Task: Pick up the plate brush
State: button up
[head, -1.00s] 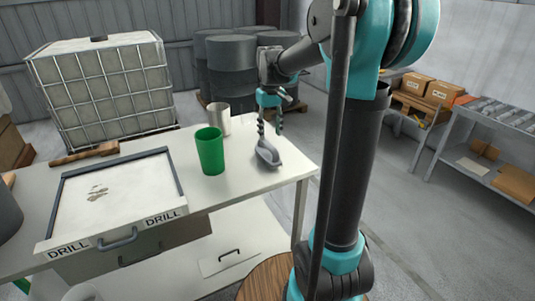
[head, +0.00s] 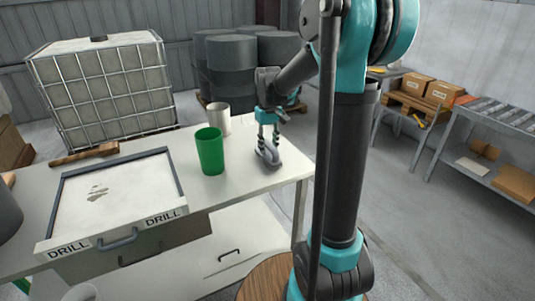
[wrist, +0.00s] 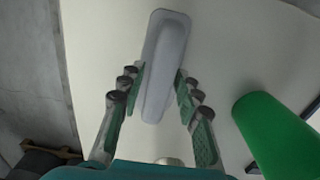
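A grey object with a long raised grip on a flat base (head: 268,157), which I take to be the plate brush, lies near the right end of the white table. The same brush shows in the wrist view (wrist: 163,62). My gripper (head: 268,144) is just above it, pointing down. The bristles, if any, are hidden underneath.
A green cup (head: 210,152) stands close to the left of the brush, with a metal cup (head: 219,118) behind it. A brown wooden tool (head: 84,154) and a drawer box labelled DRILL (head: 111,232) are further left. The table's right edge is near the brush.

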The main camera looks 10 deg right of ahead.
grip_shut()
notch_tip(320, 180, up, 20)
dwell(0.7)
